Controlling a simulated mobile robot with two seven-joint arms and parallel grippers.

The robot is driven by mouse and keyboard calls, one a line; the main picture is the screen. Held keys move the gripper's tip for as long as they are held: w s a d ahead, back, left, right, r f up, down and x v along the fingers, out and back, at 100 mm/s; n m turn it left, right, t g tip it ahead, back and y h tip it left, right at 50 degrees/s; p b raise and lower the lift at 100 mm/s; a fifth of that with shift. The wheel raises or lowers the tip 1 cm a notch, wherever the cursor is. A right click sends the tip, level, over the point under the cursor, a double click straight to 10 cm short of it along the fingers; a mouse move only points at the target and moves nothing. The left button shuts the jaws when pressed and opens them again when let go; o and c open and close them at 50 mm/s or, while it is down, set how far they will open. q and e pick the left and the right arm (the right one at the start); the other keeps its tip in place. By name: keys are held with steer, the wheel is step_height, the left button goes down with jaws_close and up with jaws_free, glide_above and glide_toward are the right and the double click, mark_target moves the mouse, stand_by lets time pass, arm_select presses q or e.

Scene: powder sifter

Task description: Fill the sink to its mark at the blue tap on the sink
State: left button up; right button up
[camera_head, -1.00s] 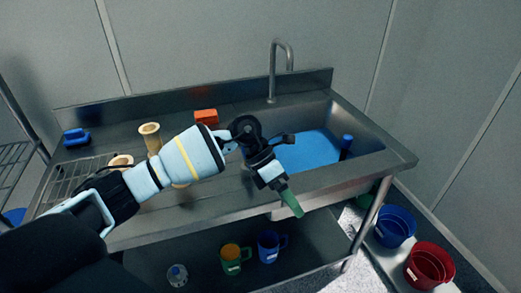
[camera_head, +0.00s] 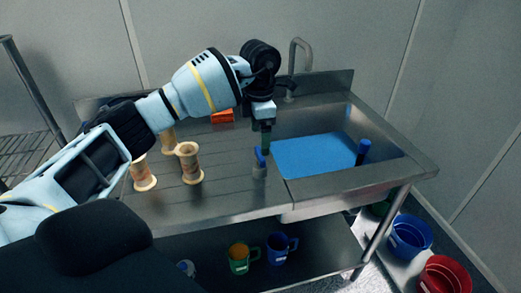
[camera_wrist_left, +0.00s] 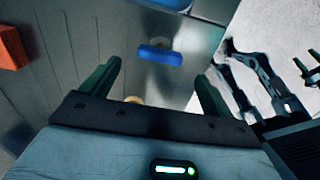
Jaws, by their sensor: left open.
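The steel sink (camera_head: 340,121) is set in the right half of the counter, with flat blue water (camera_head: 312,155) in it. I cannot make out a fill mark. A small tap with a blue handle (camera_head: 261,157) stands on the counter at the sink's left side. In the left wrist view its blue bar (camera_wrist_left: 160,54) lies beyond and between my fingertips. My left gripper (camera_head: 265,143) is open and empty, with green fingers pointing down just above and behind the blue handle. It appears apart from the handle.
A grey spout (camera_head: 298,43) rises behind the sink, and a blue-topped post (camera_head: 363,151) stands in its right part. Tan spools (camera_head: 189,166) and an orange block (camera_head: 222,116) are on the left counter. Mugs (camera_head: 278,250) sit below; buckets (camera_head: 410,236) stand right.

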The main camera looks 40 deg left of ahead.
mark_target(260, 161)
arm_select(q)
steer(key=shift+f, duration=2.8)
steer(key=c, duration=1)
